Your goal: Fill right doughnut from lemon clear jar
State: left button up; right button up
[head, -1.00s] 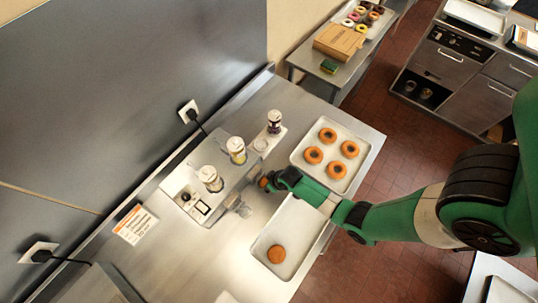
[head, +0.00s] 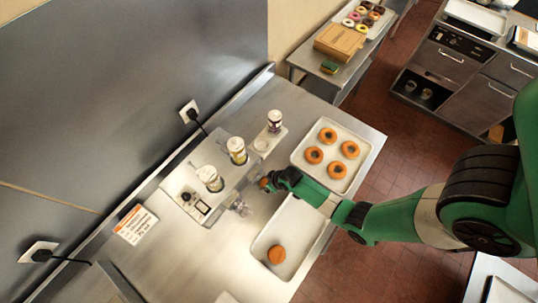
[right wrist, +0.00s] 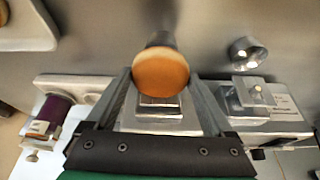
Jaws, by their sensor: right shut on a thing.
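My right gripper (right wrist: 163,85) is shut on a round orange-brown doughnut (right wrist: 160,72), in front of the filling machine. In the head view that doughnut (head: 263,183) shows at the fingertips, by the machine's front side. The grey machine (head: 190,178) carries a clear jar at its left end (head: 210,178), a yellowish jar in the middle (head: 237,151) and a dark purple jar at its far end (head: 274,121). Which jar is lemon I cannot read. A metal nozzle (right wrist: 248,53) shows right of the doughnut in the wrist view. My left gripper is not in view.
A tray (head: 318,220) below my right arm holds one doughnut (head: 276,254). Another tray (head: 365,140) to the upper right holds several ring doughnuts. A power cord runs from a wall outlet (head: 188,111) to the machine.

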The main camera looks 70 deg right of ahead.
jog(key=shift+s, duration=0.1)
dwell(0.5)
jog(key=shift+s+a+p, duration=0.2)
jog(key=shift+s+p, duration=0.25)
jog(key=shift+s, duration=0.2)
dwell(0.8)
jog(key=shift+s+a+r+p, duration=0.15)
jog(key=shift+s+p, duration=0.15)
jog(key=shift+s, duration=0.15)
jog(key=shift+s+a+p, duration=0.2)
jog(key=shift+s+p, duration=0.1)
jog(key=shift+s, duration=0.45)
jog(key=shift+s+a+p, duration=0.2)
jog(key=shift+s+p, duration=0.1)
jog(key=shift+s, duration=0.4)
jog(key=p+v, duration=0.1)
jog(key=v, duration=0.3)
jog(key=shift+s, duration=0.2)
